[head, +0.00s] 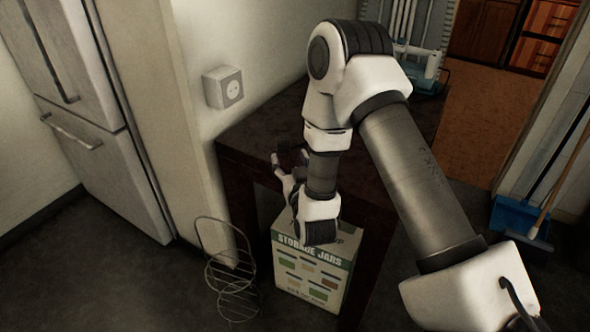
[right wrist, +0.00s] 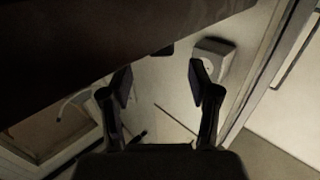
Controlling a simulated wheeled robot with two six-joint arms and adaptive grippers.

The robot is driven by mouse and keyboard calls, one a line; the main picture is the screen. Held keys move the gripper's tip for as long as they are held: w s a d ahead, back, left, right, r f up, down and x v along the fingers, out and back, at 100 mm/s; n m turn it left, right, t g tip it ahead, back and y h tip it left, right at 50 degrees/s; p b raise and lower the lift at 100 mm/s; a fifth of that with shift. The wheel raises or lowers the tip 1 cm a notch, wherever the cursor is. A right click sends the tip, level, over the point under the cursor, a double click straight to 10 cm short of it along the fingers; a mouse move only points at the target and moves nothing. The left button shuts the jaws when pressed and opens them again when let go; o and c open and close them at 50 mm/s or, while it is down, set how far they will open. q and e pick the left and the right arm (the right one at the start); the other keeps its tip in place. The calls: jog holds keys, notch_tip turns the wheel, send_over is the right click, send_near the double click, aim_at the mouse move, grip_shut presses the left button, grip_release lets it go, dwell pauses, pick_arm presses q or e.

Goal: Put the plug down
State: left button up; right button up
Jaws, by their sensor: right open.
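No plug can be made out for certain in either view. In the right wrist view a small dark block (right wrist: 163,50) shows beyond the fingers at the edge of a dark surface; I cannot tell what it is. My right gripper (head: 290,160) is over the dark table, near its left end. Its fingers are spread apart in the right wrist view (right wrist: 163,85), with nothing held between them. A white wall socket (head: 225,87) is up and left of the gripper, with its face bare; it also shows in the right wrist view (right wrist: 213,58). My left gripper is out of view.
The dark table (head: 240,140) stands against the wall. A storage jars box (head: 312,275) and a wire rack (head: 232,280) are on the floor. A fridge (head: 85,110) is at left. A blue dustpan (head: 518,217) is at right. My right arm hides much of the tabletop.

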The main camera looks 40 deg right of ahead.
jog(key=v, duration=0.5)
jog(key=s+a+f+n+g+y, duration=0.1)
jog(key=s+a+f+g+y, duration=0.2)
jog(key=f, duration=0.5)
jog(key=s+a+f+n+g+y, duration=0.1)
jog(key=s+a+f+g, duration=0.1)
jog(key=s+f+g, duration=0.35)
jog(key=s+a+f+n+g+y, duration=0.1)
jog(key=s+a+f+g+y, duration=0.3)
jog(key=f, duration=0.6)
jog(key=s+a+f+n+g+h, duration=0.15)
jog(key=s+f+g, duration=0.3)
jog(key=s, duration=0.95)
notch_tip(320, 180, up, 18)
jog(key=p, duration=1.8)
jog(key=shift+w+p, duration=0.15)
jog(key=shift+p, duration=0.15)
